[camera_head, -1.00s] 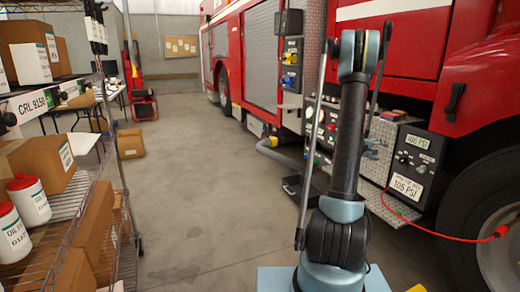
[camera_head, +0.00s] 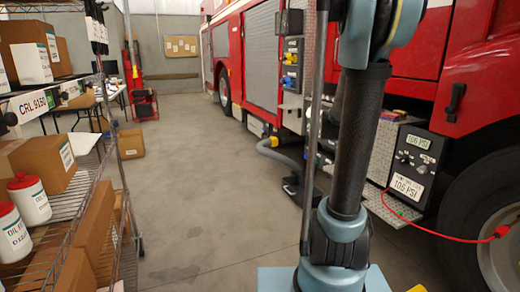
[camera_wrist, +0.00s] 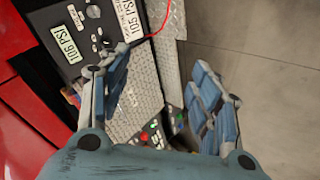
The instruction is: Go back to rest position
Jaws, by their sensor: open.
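My gripper (camera_wrist: 165,100) shows in the wrist view with its two blue-padded fingers spread apart and nothing between them. Behind the gap lie the grey diamond-plate step and part of the truck's controls. In the head view my arm stands upright in front of the fire truck (camera_head: 262,60), and its raised upper joint runs out of the top of the picture. The gripper itself is not visible there. The black pump panel (camera_head: 415,165) with its 106 PSI and 105 PSI labels is right of my arm, and also shows in the wrist view (camera_wrist: 80,48).
A wire shelf (camera_head: 75,205) with boxes and white bottles (camera_head: 30,200) stands at the left. A red hose (camera_head: 440,234) runs from the panel past the wheel (camera_head: 500,240). A grey hose (camera_head: 280,154) hangs by the truck. The middle floor (camera_head: 200,190) is clear.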

